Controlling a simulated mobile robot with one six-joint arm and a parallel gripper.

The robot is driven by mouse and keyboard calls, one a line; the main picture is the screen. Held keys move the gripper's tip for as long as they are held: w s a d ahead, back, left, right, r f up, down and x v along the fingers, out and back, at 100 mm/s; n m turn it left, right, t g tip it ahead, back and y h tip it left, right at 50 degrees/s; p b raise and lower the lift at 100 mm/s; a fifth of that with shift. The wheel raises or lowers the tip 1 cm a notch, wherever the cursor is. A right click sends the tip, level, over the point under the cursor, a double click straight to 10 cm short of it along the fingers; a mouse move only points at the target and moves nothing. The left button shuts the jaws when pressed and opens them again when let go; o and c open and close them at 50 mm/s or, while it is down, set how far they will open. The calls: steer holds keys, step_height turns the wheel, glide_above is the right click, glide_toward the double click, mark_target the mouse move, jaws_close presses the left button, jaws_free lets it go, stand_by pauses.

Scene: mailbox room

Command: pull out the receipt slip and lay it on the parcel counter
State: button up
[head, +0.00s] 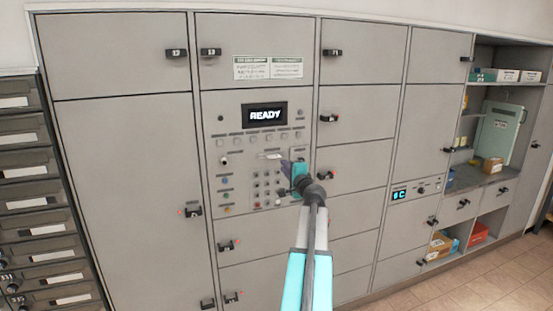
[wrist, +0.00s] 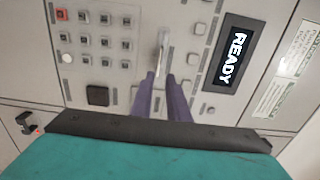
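The receipt slip (head: 272,156) is a small white strip standing out from the grey control panel, below the READY display. In the wrist view the slip (wrist: 162,48) points towards my gripper (wrist: 161,77). The two purple fingers are a narrow gap apart, with the slip's near end at or just beyond their tips; I cannot tell whether it reaches between them. In the head view my gripper (head: 284,163) is at the panel, just right of and below the slip. The parcel counter (head: 474,178) is the grey ledge in the open bay at the right.
A brown box (head: 492,165) and a grey-green panel (head: 499,134) stand at the back of the counter. Its front left part looks clear. Panel buttons and a keypad (wrist: 102,40) lie close to my fingers. Locker doors with black handles fill the wall between panel and counter.

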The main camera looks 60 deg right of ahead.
steer(key=shift+w+d, duration=0.1)
steer(key=x, duration=0.9)
steer(key=shift+w+d+p, duration=0.2)
steer(key=shift+w+p, duration=0.1)
steer(key=shift+w, duration=0.05)
stand_by(0.3)
jaws_close()
